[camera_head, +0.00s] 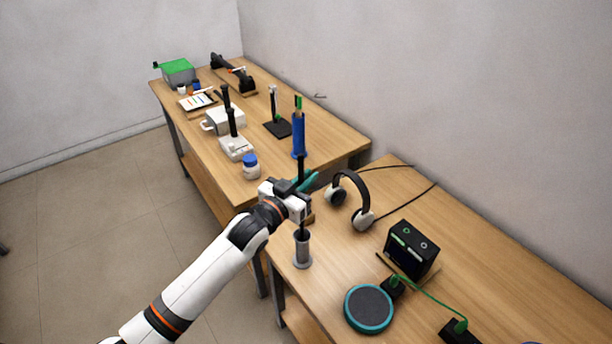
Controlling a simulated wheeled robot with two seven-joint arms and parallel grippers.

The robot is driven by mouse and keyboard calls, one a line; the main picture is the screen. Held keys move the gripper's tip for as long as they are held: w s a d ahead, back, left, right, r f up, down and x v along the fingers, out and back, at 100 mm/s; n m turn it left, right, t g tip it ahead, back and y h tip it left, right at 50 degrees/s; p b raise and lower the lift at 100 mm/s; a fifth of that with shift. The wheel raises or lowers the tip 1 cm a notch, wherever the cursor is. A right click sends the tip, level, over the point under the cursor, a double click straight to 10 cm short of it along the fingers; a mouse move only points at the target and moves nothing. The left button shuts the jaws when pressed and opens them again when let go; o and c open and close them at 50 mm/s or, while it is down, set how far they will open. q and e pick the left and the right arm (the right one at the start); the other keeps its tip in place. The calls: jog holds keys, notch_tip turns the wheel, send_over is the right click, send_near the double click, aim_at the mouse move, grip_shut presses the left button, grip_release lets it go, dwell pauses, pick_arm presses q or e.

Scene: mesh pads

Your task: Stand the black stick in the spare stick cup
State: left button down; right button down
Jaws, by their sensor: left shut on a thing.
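My left gripper (300,195) is shut on the black stick (301,168) and holds it upright over the near table. The stick shows above and below the jaws; the gripper hides its middle. A grey cylindrical cup (302,252) with a wider base stands directly below the gripper, near the table's left edge. The stick's lower part reaches down to the cup's mouth; how deep it goes in I cannot tell. A blue cylinder (298,135) with a green top lines up above the stick; I cannot tell whether they are joined. My right gripper is not in view.
Headphones (352,198) and a black box (412,248) stand right of the cup. A teal-rimmed round pad (368,308) lies in front. A white-and-blue jar (250,165) stands on the far table (325,138). A teal object (309,181) is behind the gripper.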

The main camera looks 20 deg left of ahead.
pick_arm(q)
jog(key=shift+f+b, duration=1.75)
jog(key=shift+f, duration=1.25)
jog(key=c, duration=1.4)
grip_release()
jog(key=b+v, duration=0.2)
jog(key=v, duration=1)
